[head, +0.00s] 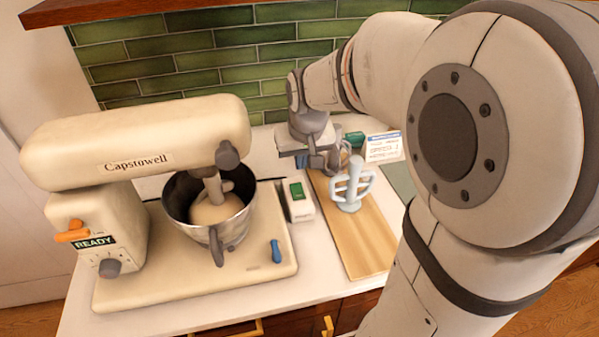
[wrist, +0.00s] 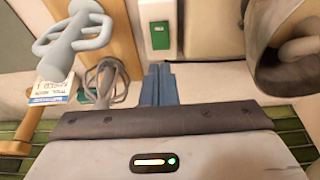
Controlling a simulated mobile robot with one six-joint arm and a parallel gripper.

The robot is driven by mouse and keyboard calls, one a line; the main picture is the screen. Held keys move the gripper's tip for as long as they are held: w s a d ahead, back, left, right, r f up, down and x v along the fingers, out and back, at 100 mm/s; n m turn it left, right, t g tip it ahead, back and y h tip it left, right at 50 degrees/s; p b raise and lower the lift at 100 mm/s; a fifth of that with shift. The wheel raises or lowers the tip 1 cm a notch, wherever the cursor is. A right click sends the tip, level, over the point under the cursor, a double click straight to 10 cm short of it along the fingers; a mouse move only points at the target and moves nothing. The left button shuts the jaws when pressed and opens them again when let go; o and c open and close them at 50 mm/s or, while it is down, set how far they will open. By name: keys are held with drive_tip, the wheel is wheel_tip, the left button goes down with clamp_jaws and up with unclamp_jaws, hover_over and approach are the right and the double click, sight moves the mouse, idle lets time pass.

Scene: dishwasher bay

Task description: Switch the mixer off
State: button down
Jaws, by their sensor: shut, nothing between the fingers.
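The cream mixer (head: 135,140) stands at the left, its head lowered over a steel bowl (head: 180,195) with pale dough in it.
A wooden board (head: 362,235) right of the box carries a grey-blue beater (head: 351,186). A whisk (wrist: 107,82) is close beside my fingers. A printed card (head: 384,147) stands at the back right. The bowl (wrist: 270,75) is on the right in the wrist view. Green tiles (head: 180,62) close off the back.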

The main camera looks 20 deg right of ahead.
drive_tip(key=shift+v, duration=1.6)
drive_tip(key=shift+f, duration=0.1)
drive_tip(key=shift+w+d+r+b, duration=0.1)
drive_tip(key=shift+w+r+b, duration=0.1)
drive_tip(key=shift+w+b, duration=0.5)
drive_tip(key=shift+f, duration=0.1)
drive_tip(key=p, duration=0.1)
approach(297, 185)
drive_tip(key=x, duration=0.5)
drive_tip(key=shift+f, duration=0.15)
drive_tip(key=shift+w+f, duration=0.15)
drive_tip(key=shift+f, duration=0.55)
